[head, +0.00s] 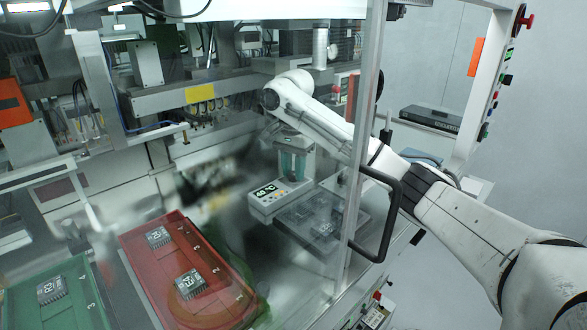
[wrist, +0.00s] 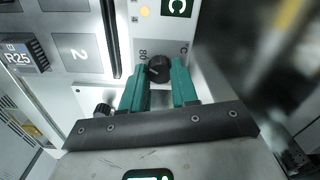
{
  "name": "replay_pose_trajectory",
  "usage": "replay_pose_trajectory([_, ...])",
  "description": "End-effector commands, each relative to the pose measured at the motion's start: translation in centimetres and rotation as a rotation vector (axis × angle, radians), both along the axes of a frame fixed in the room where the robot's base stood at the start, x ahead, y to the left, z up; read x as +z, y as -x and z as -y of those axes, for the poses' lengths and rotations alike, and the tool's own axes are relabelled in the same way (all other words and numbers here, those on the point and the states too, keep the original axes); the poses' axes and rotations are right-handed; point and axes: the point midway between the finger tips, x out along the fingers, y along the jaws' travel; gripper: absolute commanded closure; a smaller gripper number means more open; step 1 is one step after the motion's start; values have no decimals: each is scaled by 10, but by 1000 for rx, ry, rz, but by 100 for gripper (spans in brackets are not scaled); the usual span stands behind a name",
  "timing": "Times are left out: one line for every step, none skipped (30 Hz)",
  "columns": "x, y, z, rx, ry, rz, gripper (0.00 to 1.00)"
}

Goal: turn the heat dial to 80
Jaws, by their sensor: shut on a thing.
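The heat dial (wrist: 159,70) is a small black knob on a pale panel in the wrist view. A printed 80 stands to its left; its pointer is too small to read surely. My gripper (wrist: 160,82) has teal fingers, one on each side of the dial, shut on it. In the head view my gripper (head: 292,165) reaches down onto the small white heater unit (head: 270,210) and hides the dial there. The unit's display (head: 265,191) appears to read 40 °C.
A clear-lidded tray (head: 320,222) lies right of the heater. A red tray (head: 215,305) with chips and a green tray (head: 75,300) stand at front left. A metal post (head: 362,120) and black handle (head: 385,215) stand beside my arm. Another black knob (wrist: 102,110) sits nearby.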

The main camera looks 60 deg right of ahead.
Motion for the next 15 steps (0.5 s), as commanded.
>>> replay_pose_trajectory([1, -1, 0, -2, 2, 3, 100])
replay_pose_trajectory([1, -1, 0, -2, 2, 3, 100])
replay_pose_trajectory([1, -1, 0, -3, 2, 3, 100])
replay_pose_trajectory([1, -1, 0, -2, 2, 3, 100])
replay_pose_trajectory([1, -1, 0, -2, 2, 3, 100])
replay_pose_trajectory([1, -1, 0, -2, 2, 3, 100])
replay_pose_trajectory([1, -1, 0, -2, 2, 3, 100])
replay_pose_trajectory([1, -1, 0, -2, 2, 3, 100])
replay_pose_trajectory([1, -1, 0, -2, 2, 4, 100])
replay_pose_trajectory([1, -1, 0, -2, 2, 4, 69])
replay_pose_trajectory([1, -1, 0, -2, 2, 4, 66])
replay_pose_trajectory([1, -1, 0, -1, 2, 3, 63])
replay_pose_trajectory([1, -1, 0, -1, 2, 3, 60])
replay_pose_trajectory([1, -1, 0, -1, 1, 3, 57])
replay_pose_trajectory([1, -1, 0, -1, 1, 2, 53])
